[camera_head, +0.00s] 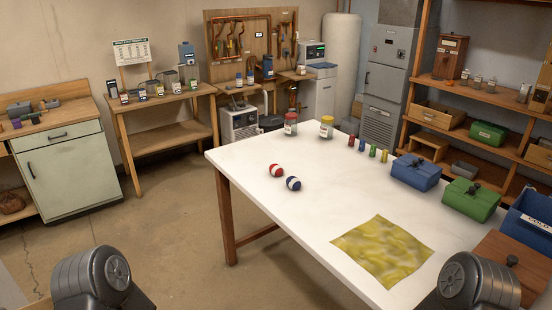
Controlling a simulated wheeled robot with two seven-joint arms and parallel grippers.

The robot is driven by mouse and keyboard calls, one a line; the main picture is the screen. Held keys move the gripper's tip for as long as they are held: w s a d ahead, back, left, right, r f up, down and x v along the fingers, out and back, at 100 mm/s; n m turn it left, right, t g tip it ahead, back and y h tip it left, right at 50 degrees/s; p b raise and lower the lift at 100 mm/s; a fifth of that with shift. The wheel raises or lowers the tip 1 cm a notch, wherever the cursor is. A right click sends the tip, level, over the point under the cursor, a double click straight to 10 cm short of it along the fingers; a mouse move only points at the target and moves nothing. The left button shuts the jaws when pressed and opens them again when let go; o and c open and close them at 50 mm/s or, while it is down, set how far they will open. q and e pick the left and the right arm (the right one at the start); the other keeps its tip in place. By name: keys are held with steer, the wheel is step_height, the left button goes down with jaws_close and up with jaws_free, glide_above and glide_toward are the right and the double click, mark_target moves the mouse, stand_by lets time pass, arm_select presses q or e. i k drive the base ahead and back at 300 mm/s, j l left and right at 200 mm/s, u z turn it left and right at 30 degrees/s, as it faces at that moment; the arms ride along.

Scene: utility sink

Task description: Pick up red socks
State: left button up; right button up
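The red socks (276,170) look like a small rolled ball, red with a pale band. They lie on the white table (330,199), left of its middle and close to its left edge. A similar dark blue ball with a pale band (293,184) lies just right of them and nearer to me. Only rounded grey parts of my two arms show, at the bottom left and bottom right corners. Neither gripper is in view. Nothing covers the red socks.
A yellow cloth (382,251) lies flat near the front. Two jars (291,124) and several small coloured items stand at the back. A blue box (415,173), a green box (469,200) and a blue bin (530,222) line the right. The table around the balls is clear.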

mark_target(275, 170)
steer(key=z, duration=0.55)
steer(key=i+j+z, duration=0.2)
steer(key=z, duration=0.25)
steer(key=i+j+z, duration=0.1)
steer(key=j+z, duration=0.95)
steer(key=j, duration=0.85)
steer(key=j+z, duration=0.2)
steer(key=j, duration=0.85)
steer(key=j+z, duration=0.15)
steer(key=j, duration=0.85)
